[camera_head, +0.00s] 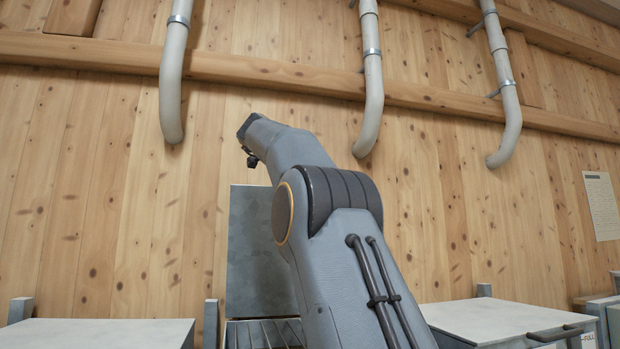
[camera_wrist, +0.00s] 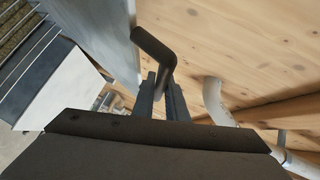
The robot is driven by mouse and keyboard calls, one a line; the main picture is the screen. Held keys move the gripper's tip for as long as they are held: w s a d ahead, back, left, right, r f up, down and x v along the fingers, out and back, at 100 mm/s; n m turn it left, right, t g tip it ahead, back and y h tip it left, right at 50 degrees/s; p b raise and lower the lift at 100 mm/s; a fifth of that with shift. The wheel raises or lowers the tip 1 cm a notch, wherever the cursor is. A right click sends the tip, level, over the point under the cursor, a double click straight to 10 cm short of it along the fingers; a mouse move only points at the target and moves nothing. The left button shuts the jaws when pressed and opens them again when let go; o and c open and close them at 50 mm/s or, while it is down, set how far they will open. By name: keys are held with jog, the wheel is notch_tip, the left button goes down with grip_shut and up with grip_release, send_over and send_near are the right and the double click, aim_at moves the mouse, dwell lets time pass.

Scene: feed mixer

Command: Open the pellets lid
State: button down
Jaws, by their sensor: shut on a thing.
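A grey metal lid (camera_head: 258,250) stands upright behind my arm, above an open bin with a slatted grate (camera_head: 262,334). My arm covers the lid's right part. In the wrist view the lid (camera_wrist: 108,32) shows as a grey panel at upper left, with a dark bent handle (camera_wrist: 157,52) on its edge. My gripper (camera_wrist: 166,92) is shut on this handle. The fingertips and the head view of the grip are partly hidden. No label on this lid shows.
A shut pale lid (camera_head: 95,334) lies at left and another (camera_head: 500,320) with a dark handle (camera_head: 556,333) at right. Several pale pipes (camera_head: 172,85) hang from the wooden wall above. A paper sheet (camera_head: 601,205) is on the wall at right.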

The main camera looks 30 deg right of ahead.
jog(key=shift+w, duration=0.1)
dwell(0.3)
jog(key=c, duration=1.8)
grip_release()
jog(key=shift+o, duration=0.2)
jog(key=b+v, duration=0.2)
jog(key=v, duration=0.6)
